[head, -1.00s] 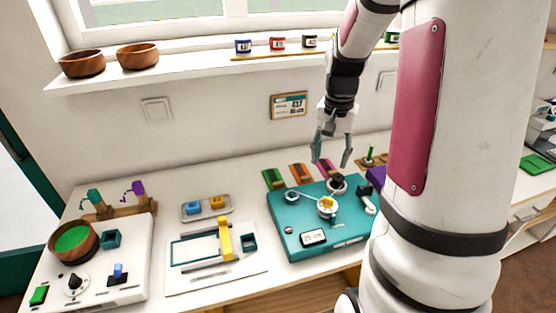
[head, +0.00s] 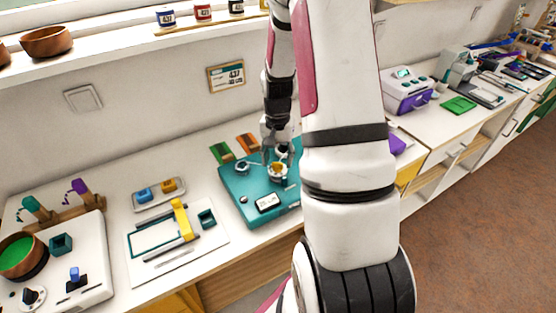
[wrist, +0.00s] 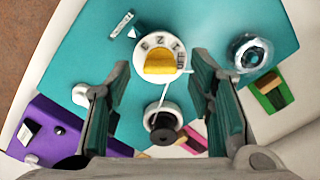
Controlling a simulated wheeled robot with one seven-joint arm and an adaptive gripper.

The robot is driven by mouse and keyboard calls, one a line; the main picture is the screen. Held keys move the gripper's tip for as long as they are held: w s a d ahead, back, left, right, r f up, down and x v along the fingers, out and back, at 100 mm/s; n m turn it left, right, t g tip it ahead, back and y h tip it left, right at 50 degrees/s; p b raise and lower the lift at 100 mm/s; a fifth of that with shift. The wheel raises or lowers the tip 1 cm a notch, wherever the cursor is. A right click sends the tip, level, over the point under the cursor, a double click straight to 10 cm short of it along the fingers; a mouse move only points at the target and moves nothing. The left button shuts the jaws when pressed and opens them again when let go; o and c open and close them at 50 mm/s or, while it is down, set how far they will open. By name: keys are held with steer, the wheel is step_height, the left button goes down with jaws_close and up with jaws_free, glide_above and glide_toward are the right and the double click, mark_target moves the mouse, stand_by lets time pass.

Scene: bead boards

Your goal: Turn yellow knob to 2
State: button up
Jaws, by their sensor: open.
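The yellow knob (wrist: 160,62) sits on a white numbered dial (wrist: 148,43) on the teal board. In the head view the yellow knob (head: 278,167) is partly hidden by my gripper and arm. My gripper (wrist: 160,75) is open in the wrist view, with one finger to each side of the knob and nothing held. The fingers appear apart from the knob; their height above it is hard to tell. Marks on the dial look like 2 and 1, but the set position is unclear. In the head view my gripper (head: 277,155) is over the teal board (head: 236,188).
A black knob (wrist: 163,125) on a white base stands between my fingers, nearer the palm. A clear round part (wrist: 250,52) is to the right. A purple block (wrist: 50,135) lies at the lower left. A white board with a yellow slider (head: 183,220) is left of the teal board.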

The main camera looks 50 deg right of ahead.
steer(key=shift+f, duration=0.65)
jaws_close()
steer(key=shift+n, duration=0.3)
steer(key=n+p, duration=0.2)
steer(key=n, duration=0.1)
steer(key=shift+r+n, duration=0.1)
steer(key=shift+n, duration=0.2)
steer(key=shift+n+p, duration=0.85)
steer(key=shift+n, duration=1.35)
